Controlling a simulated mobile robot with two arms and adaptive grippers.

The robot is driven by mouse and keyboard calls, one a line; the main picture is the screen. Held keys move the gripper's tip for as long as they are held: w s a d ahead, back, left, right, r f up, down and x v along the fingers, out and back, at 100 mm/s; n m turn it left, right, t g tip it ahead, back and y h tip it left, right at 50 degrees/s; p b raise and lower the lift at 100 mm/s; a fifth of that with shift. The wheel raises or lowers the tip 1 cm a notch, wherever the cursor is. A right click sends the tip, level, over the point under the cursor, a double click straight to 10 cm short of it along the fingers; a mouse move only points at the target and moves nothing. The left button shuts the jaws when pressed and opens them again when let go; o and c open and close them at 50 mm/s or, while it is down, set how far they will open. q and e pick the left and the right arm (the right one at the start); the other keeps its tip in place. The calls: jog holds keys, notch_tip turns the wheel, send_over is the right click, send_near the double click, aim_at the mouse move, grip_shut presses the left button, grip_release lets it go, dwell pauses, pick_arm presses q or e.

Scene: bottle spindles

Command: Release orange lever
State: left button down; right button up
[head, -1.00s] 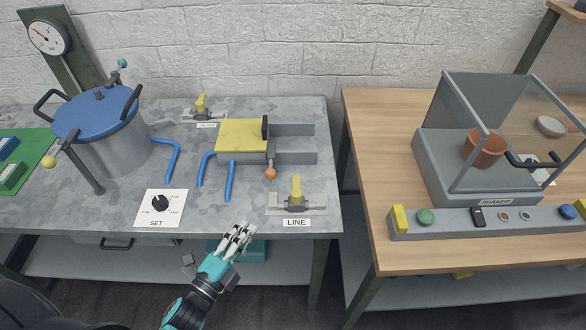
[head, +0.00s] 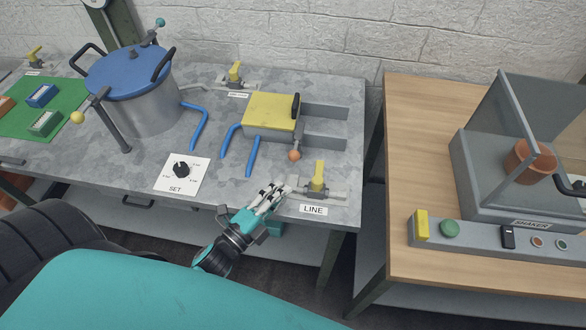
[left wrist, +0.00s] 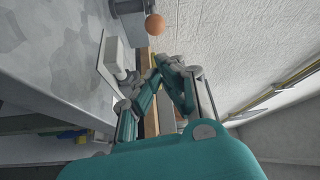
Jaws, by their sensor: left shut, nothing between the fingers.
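The orange lever shows as a grey arm with an orange ball end (head: 294,155). It hangs at the front right of the yellow-topped block (head: 271,112) on the grey table. My left gripper (head: 276,187) is shut and empty. In the head view it is at the table's front edge, below and slightly left of the orange ball, apart from it. In the left wrist view the orange ball (left wrist: 155,24) is at the top, beyond the closed fingers (left wrist: 172,65). My right gripper is not in view.
The yellow-handled LINE valve (head: 318,181) stands just right of my left gripper. Blue tubes (head: 253,157) lie to its left. The blue-lidded pot (head: 139,96) and SET dial (head: 181,169) are further left. A wooden table (head: 428,150) with a shaker (head: 480,185) stands right, across a gap.

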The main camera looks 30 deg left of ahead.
pick_arm(q)
jog(key=p+x, duration=0.2)
jog(key=x, duration=0.7)
jog(key=shift+w, duration=0.15)
jog(key=shift+s+a+m+h, duration=0.25)
jog(key=shift+m+h, duration=0.15)
jog(key=shift+h, duration=0.2)
